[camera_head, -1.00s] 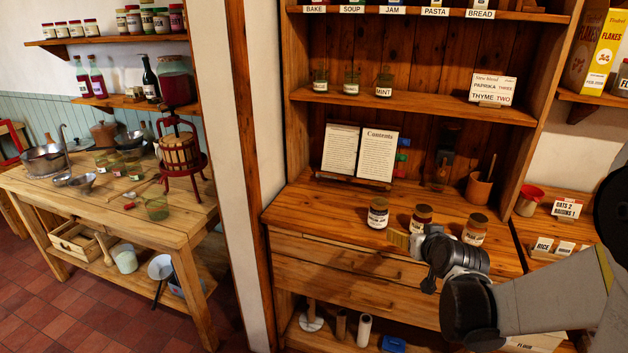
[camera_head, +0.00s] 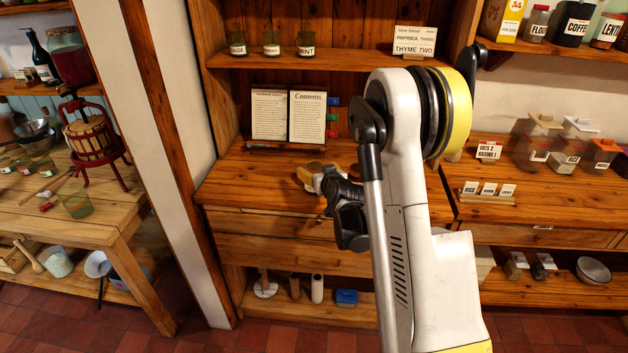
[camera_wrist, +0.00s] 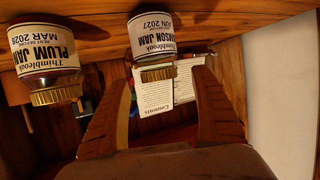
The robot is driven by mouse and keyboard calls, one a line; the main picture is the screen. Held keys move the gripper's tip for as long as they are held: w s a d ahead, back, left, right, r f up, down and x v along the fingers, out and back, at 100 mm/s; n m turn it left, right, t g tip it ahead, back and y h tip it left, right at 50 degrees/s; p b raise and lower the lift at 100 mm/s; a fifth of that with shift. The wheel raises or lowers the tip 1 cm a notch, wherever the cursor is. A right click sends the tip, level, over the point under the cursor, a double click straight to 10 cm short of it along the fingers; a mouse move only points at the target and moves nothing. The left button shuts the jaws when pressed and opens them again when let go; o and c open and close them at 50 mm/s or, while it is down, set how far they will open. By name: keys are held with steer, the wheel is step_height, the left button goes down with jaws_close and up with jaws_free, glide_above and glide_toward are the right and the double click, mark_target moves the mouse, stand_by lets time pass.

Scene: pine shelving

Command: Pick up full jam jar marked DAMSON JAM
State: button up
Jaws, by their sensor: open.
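The damson jam jar (camera_wrist: 152,42) has a white label reading "...MSON JAM, JUN 2027" and a gold lid, and shows upside down in the wrist view. My gripper (camera_wrist: 160,78) is open, with its wooden-looking fingers spread. The jar's lid lies in the gap between the fingertips, nearer the left one, and most of the jar is beyond them. I cannot tell whether a finger touches it. A plum jam jar (camera_wrist: 42,62) stands to the left, outside the fingers. In the head view my gripper (camera_head: 309,176) is over the counter, and my arm and gripper mostly hide the jars.
The wooden counter (camera_head: 250,190) is clear at the left. An open contents book (camera_head: 307,117) stands at the back. Shelf uprights close in the sides. Spice jars (camera_head: 271,44) and a sign (camera_head: 415,41) stand on the shelf above.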

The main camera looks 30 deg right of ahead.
mark_target(315, 167)
steer(key=x, duration=0.3)
steer(key=shift+w+d, duration=0.1)
steer(key=shift+w, duration=0.2)
steer(key=c, duration=1.5)
